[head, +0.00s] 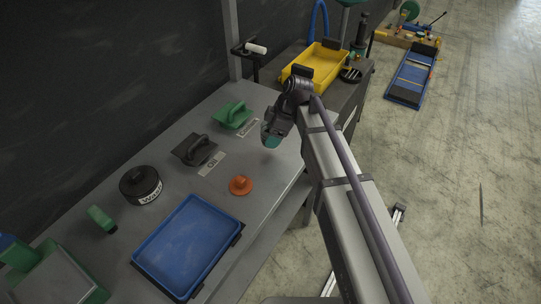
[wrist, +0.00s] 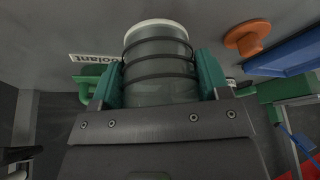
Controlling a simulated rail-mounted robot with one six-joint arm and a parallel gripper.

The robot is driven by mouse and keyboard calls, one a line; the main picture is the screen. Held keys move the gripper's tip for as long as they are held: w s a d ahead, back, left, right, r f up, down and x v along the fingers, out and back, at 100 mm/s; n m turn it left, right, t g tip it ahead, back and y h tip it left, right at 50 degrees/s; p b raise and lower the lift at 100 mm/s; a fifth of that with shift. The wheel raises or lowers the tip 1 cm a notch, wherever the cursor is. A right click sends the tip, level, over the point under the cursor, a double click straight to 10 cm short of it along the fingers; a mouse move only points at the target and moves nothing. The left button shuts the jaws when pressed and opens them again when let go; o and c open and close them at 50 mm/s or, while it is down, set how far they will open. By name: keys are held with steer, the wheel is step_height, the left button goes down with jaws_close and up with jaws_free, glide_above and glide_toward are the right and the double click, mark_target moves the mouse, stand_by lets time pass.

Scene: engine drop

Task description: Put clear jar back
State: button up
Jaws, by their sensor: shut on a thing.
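In the wrist view, a clear jar (wrist: 160,82) with dark bands and a pale round end is held between the two green fingers of my gripper (wrist: 160,75). In the head view, my gripper (head: 271,136) is above the right side of the grey bench, near the "Coolant" label (head: 248,127). The jar can hardly be made out there, mostly hidden by the gripper. The green handled piece (head: 233,115) stands just left of the gripper. A black handled piece (head: 195,149) sits by the "Oil" label (head: 211,164).
An orange knobbed disc (head: 241,186) and a blue tray (head: 188,246) lie toward the bench front. A black "Waste" pot (head: 141,185) is at left. A yellow bin (head: 315,68) stands on the unit behind. Bare bench (head: 277,170) shows below the gripper.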

step_height(320, 180, down, 5)
steer(key=b, duration=0.3)
steer(key=shift+b, duration=0.35)
steer(key=shift+r, duration=0.35)
steer(key=shift+f, duration=0.3)
steer(key=o, duration=1.3)
steer(key=shift+r, duration=0.1)
